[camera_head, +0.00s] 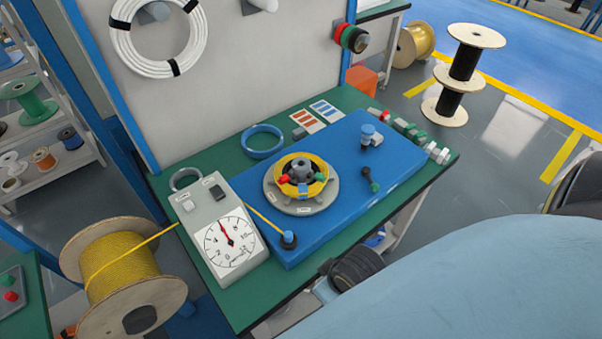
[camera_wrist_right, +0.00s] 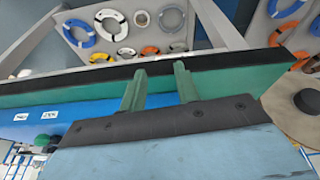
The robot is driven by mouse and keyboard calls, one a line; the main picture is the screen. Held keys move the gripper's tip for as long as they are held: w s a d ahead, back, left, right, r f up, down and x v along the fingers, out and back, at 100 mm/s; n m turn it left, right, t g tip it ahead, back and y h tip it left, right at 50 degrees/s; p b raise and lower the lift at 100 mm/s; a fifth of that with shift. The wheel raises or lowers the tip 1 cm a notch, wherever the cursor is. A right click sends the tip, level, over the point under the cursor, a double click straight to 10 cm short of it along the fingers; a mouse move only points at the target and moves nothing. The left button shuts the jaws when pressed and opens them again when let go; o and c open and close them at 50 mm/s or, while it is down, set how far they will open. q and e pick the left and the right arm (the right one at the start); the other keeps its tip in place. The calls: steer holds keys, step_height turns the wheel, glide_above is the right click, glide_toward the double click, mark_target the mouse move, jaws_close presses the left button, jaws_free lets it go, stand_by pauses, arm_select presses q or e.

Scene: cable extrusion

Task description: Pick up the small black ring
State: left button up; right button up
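I cannot clearly pick out a loose small black ring. In the head view, a dark round piece (camera_head: 361,41) sits with red and green ones on a peg at the panel's right edge. A grey ring (camera_head: 185,180) lies on the green table behind the gauge, and a larger blue ring (camera_head: 263,141) lies farther back. In the right wrist view my right gripper (camera_wrist_right: 160,88) has its two green fingers apart with nothing between them, in front of the table edge. My left gripper is not in view.
A blue board (camera_head: 330,190) on the green table carries a round yellow-rimmed fixture (camera_head: 300,178). A dial gauge box (camera_head: 230,243) stands at its left. A yellow cable spool (camera_head: 122,272) stands left of the table. Several rings hang on a grey panel in the right wrist view.

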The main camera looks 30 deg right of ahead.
steer(key=w+d+r+t, duration=0.1)
steer(key=w+r+t, duration=0.25)
steer(key=r, duration=0.25)
steer(key=m+t, duration=0.2)
steer(key=t, duration=0.5)
glide_toward(285, 179)
steer(key=w, duration=0.4)
steer(key=shift+f, duration=0.2)
steer(key=shift+s+f+b+x, duration=0.1)
steer(key=shift+f+b+x, duration=0.1)
steer(key=shift+x, duration=0.7)
steer(key=shift+s+f+b+x, duration=0.1)
steer(key=shift+f+x, duration=0.05)
steer(key=shift+x, duration=0.75)
steer(key=shift+f+b+x, duration=0.1)
steer(key=shift+f+x, duration=0.1)
steer(key=shift+x, duration=0.7)
jaws_close()
